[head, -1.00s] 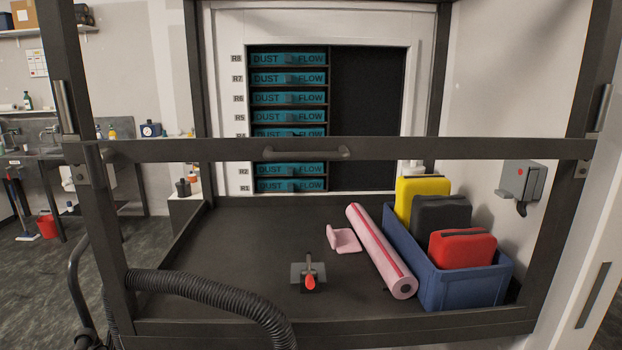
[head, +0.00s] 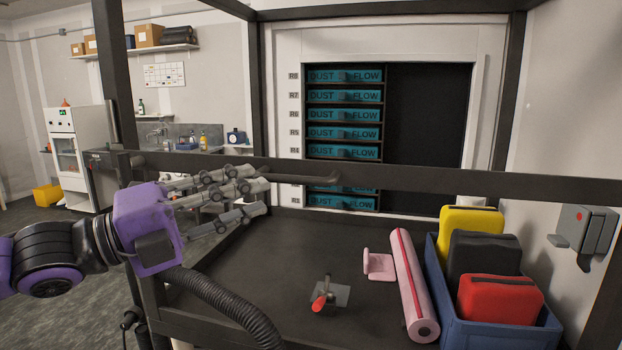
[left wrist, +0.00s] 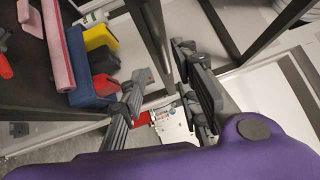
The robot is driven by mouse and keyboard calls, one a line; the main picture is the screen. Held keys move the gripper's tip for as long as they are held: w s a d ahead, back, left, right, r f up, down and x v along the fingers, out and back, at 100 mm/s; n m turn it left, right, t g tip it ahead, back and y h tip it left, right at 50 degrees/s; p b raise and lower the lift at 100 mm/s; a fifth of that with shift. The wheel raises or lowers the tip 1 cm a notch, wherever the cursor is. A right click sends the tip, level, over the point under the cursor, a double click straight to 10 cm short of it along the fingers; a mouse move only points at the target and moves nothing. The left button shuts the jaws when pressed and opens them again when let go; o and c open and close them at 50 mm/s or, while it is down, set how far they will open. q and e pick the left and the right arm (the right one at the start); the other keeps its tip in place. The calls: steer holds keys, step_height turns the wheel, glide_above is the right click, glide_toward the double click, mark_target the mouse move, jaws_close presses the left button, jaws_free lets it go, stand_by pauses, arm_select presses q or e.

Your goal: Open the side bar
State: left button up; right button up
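A dark bar (head: 450,177) runs across the open front of the extraction bench, with a dark handle (head: 320,178) on it. My left gripper (head: 262,196) reaches in from the left, its fingers spread and apart, close to the bar's left part and the handle's left end. The fingers overlap the bar in the head view; contact cannot be told. In the left wrist view the fingers (left wrist: 160,90) stand apart with nothing visibly held, and a dark frame member shows beyond them. My right gripper is not in view.
A blue crate (head: 470,325) holds yellow, black and red cases. A pink roll (head: 412,285), a pink piece (head: 379,266) and a red-handled clamp (head: 328,293) lie on the bench floor. A ribbed hose (head: 215,302) runs below my left arm. Upright frame posts flank the opening.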

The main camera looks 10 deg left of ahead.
mark_target(285, 181)
arm_select(q)
steer(key=shift+w+d+r, duration=0.25)
steer(key=shift+d+r, duration=0.1)
steer(key=shift+d, duration=0.05)
steer(key=shift+w+d, duration=0.4)
steer(key=shift+d, duration=0.1)
steer(key=b+x, duration=0.2)
steer(key=x, duration=0.1)
steer(key=shift+w+d+r, duration=0.15)
steer(key=shift+w+d, duration=0.1)
steer(key=shift+x, duration=0.85)
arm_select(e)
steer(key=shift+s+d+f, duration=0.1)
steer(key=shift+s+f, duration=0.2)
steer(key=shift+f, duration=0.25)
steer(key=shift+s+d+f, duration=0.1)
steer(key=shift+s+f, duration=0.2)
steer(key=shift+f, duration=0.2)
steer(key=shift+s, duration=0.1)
